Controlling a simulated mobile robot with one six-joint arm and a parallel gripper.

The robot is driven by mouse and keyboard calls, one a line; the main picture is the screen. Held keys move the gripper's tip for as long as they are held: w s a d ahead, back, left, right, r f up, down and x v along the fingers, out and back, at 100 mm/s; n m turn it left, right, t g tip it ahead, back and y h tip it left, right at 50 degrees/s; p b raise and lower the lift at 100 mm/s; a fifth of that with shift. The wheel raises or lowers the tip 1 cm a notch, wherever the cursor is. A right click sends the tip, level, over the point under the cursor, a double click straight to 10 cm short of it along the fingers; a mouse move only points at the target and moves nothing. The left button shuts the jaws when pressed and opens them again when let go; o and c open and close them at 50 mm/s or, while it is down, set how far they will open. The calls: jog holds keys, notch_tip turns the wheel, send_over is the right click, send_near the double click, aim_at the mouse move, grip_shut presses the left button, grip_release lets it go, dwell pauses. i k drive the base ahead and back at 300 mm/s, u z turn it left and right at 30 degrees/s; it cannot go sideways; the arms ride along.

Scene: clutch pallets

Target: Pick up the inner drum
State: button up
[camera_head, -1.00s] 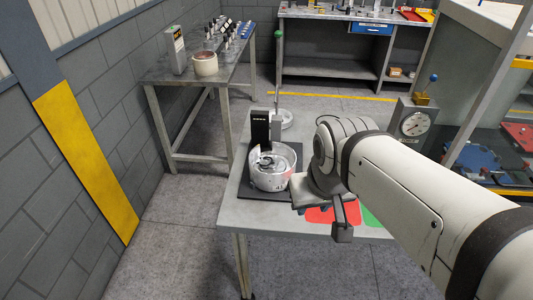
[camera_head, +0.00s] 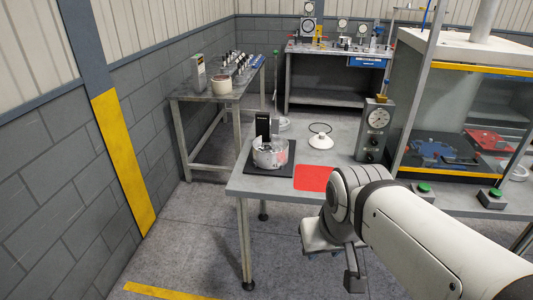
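A silver drum-shaped part (camera_head: 270,153) sits upright on a black base plate at the left of the near table, in front of a black upright block (camera_head: 263,127). I cannot tell whether it is the inner drum alone or a housing with parts inside. My gripper (camera_head: 340,262) hangs at the lower middle, in front of the table's near edge and to the right of and nearer than the drum, well apart from it. My wrist hides most of its fingers, so its opening is unclear. I see nothing held in it.
A side bench (camera_head: 190,96) holds a white pot (camera_head: 222,85). Floor at lower left is free.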

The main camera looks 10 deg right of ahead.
aim_at(271, 161)
jog(key=u, duration=0.45)
jog(key=i, duration=1.85)
jog(key=z, duration=0.55)
